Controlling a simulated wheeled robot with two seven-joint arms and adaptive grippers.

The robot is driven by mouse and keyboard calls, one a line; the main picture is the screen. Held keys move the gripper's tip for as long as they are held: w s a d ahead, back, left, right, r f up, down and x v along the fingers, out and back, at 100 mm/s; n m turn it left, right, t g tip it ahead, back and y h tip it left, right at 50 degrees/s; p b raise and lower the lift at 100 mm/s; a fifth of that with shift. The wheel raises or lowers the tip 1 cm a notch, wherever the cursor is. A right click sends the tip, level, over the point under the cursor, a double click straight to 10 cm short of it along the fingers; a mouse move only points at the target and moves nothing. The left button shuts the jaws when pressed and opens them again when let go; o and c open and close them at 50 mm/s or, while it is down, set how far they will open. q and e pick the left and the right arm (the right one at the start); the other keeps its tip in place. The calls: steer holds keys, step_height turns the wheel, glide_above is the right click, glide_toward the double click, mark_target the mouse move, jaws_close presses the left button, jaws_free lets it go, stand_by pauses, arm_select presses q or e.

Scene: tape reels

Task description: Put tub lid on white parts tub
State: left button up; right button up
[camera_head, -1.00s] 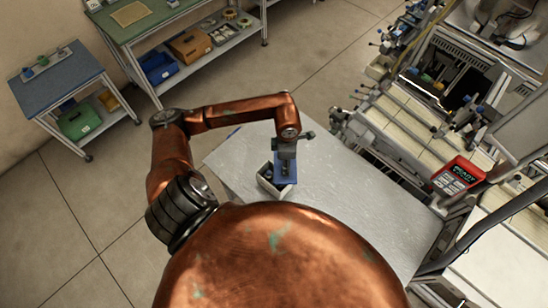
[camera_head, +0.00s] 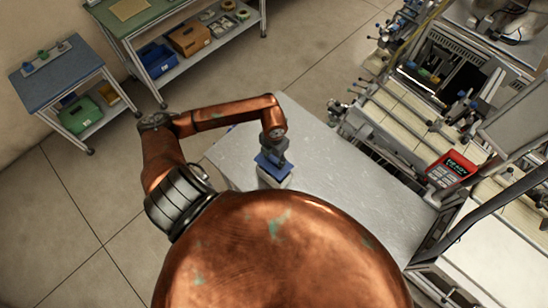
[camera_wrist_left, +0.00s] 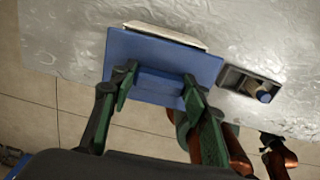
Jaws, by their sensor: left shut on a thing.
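My left gripper (camera_head: 275,150) is shut on the blue tub lid (camera_head: 271,167) and holds it low at the table's left side. In the left wrist view both fingers (camera_wrist_left: 160,82) grip the raised middle of the lid (camera_wrist_left: 140,58). The white parts tub (camera_head: 275,183) is mostly hidden under the lid in the head view. A white strip of it (camera_wrist_left: 165,33) shows past the lid's upper edge in the wrist view. I cannot tell whether the lid touches the tub.
In the wrist view a dark open box part (camera_wrist_left: 236,80) with a blue-topped piece (camera_wrist_left: 263,95) lies right of the lid; whether it belongs to the tub is unclear. The grey table (camera_head: 340,170) is clear to the right. A machine with a red panel (camera_head: 452,168) stands beyond.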

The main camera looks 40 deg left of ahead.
mark_target(274, 164)
arm_select(q)
step_height(274, 164, down, 4)
steer(key=shift+r+b, duration=0.15)
steer(key=shift+b, duration=0.8)
steer(key=shift+f+b, duration=0.75)
steer(key=shift+f, duration=0.05)
steer(key=o, duration=1.6)
steer(key=shift+r, duration=0.15)
